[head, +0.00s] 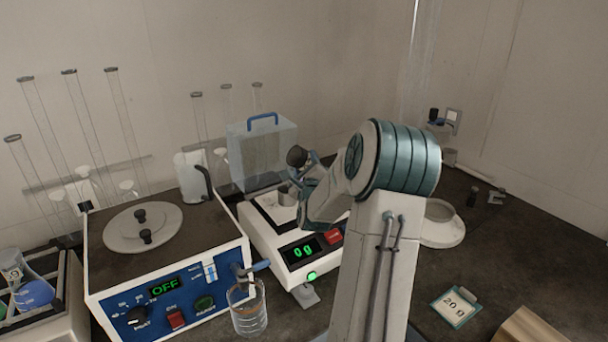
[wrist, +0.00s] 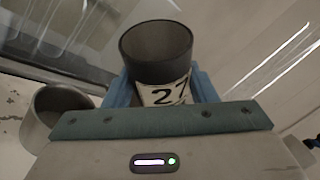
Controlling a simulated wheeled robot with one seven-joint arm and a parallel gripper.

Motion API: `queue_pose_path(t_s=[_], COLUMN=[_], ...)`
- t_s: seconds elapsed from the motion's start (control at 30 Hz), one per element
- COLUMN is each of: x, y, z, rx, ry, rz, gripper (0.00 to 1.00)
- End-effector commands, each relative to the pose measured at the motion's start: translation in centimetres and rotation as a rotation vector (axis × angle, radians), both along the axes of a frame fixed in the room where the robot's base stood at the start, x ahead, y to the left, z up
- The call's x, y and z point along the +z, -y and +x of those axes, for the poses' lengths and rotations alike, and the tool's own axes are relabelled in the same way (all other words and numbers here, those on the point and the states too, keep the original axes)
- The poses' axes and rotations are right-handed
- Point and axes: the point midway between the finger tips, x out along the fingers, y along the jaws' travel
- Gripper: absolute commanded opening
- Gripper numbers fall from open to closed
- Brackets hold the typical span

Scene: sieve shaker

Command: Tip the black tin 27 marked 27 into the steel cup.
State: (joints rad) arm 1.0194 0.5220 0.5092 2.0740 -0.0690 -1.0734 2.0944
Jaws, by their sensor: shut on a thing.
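The black tin (wrist: 157,52) has a pale label marked 27. My gripper (wrist: 160,95) is shut on it, with blue fingers on both sides. In the head view the tin (head: 296,156) is held tilted above the balance, with my gripper (head: 310,162) behind it. The steel cup (head: 287,194) stands on the balance pan, just below the tin. The steel cup also shows at the left of the wrist view (wrist: 52,108), beside and apart from the tin. I cannot see what the tin or cup holds.
The balance (head: 270,235) reads 0 g. A clear box with a blue handle (head: 262,150) stands behind it. A hotplate-like unit (head: 170,265) showing OFF and a glass beaker (head: 248,308) are left. A card marked 20 g (head: 456,306) lies right on open bench.

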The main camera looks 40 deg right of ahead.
Motion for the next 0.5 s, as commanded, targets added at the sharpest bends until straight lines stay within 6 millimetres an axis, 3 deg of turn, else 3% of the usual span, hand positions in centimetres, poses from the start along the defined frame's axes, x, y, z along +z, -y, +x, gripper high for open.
queue_pose_path(t_s=[0.5], x=[-0.51], y=[-0.03], z=[0.04], rx=[0.002], ry=[-0.009], rz=[-0.215], gripper=[0.28])
